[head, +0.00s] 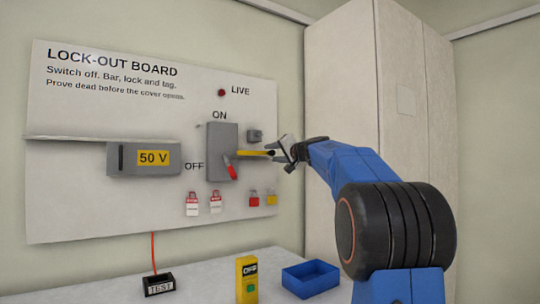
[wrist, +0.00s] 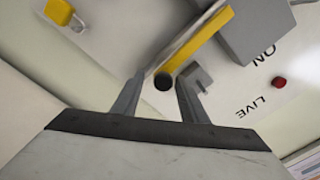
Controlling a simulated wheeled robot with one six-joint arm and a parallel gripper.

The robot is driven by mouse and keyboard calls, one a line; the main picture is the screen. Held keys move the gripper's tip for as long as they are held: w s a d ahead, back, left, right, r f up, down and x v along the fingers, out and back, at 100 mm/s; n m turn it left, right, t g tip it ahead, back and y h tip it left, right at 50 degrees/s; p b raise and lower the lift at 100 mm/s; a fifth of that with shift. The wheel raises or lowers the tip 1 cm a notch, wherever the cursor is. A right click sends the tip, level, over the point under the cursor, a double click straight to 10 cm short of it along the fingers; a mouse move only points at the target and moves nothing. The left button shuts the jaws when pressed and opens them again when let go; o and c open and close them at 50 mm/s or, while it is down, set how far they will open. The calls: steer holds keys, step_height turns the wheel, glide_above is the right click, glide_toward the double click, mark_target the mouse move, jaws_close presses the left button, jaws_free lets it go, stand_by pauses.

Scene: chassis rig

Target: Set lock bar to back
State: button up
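The lock bar (head: 255,153) is yellow and sticks out to the right from the grey switch box (head: 221,140) on the board. In the wrist view the bar (wrist: 198,44) ends in a round black tip (wrist: 163,81). My gripper (head: 287,150) is at the bar's free end, right of the switch box. In the wrist view its two fingers (wrist: 158,92) are apart, one on each side of the black tip, with small gaps seeming to show. The red switch handle (head: 231,170) points down, towards the OFF side.
Padlocks and tags (head: 216,203) hang below the switch. A small grey bracket (head: 255,135) sits above the bar. The LIVE lamp (head: 222,93) looks dark red. A 50 V box (head: 128,172) is at left. A blue tray (head: 311,278) and yellow device (head: 247,280) stand on the bench.

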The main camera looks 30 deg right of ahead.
steer(key=s, duration=1.3)
steer(key=shift+s+d, duration=0.25)
